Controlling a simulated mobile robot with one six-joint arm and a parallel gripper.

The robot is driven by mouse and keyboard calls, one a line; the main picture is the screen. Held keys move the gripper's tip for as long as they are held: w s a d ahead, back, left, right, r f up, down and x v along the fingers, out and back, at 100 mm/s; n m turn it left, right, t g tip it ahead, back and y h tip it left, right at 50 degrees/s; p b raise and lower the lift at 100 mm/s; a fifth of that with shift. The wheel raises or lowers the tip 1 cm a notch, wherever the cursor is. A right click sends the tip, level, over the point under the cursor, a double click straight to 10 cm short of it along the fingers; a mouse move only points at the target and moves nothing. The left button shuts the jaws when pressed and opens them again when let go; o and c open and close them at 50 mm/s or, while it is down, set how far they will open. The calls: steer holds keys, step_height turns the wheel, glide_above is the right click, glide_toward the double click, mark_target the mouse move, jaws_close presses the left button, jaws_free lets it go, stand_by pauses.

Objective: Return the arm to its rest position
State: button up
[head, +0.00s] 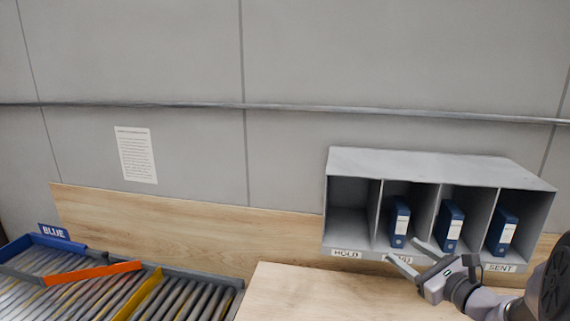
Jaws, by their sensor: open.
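My gripper (412,254) is at the lower right of the head view, with its two fingers apart and nothing between them. It is in front of the lower edge of a grey pigeonhole shelf (430,165), and my arm comes in from the right edge. One finger covers part of the label under the second compartment. I cannot tell from this view whether the fingers touch the shelf.
Blue binders (398,222) stand upright in three compartments; the "HOLD" compartment (347,225) is empty. A bare wooden table (330,295) lies below. Roller conveyors (190,295) with coloured edges and a "BLUE" sign (54,231) are at lower left. A rail (280,107) crosses the wall.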

steer(key=s+a+f+n+g+y+b, duration=0.1)
steer(key=s+a+f+n+g+b, duration=0.3)
steer(key=a, duration=0.4)
steer(key=s+a+f+n+g+y+b, duration=0.1)
steer(key=s+a+f+n+g+b, duration=0.2)
steer(key=s+a+n, duration=0.4)
steer(key=s+a+f+n+g+y+b, duration=0.1)
steer(key=s+a+f+n+g+b, duration=0.3)
steer(key=a, duration=0.5)
steer(key=s+d+f+n+h+b, duration=0.2)
steer(key=s+f+n+h+b, duration=0.4)
steer(key=s, duration=1)
step_height(320, 180, down, 4)
steer(key=n+b, duration=0.3)
steer(key=b, duration=0.1)
steer(key=shift+s+d+f+n+t, duration=0.15)
steer(key=shift+s+n+t, duration=0.15)
steer(key=shift+s+t, duration=0.1)
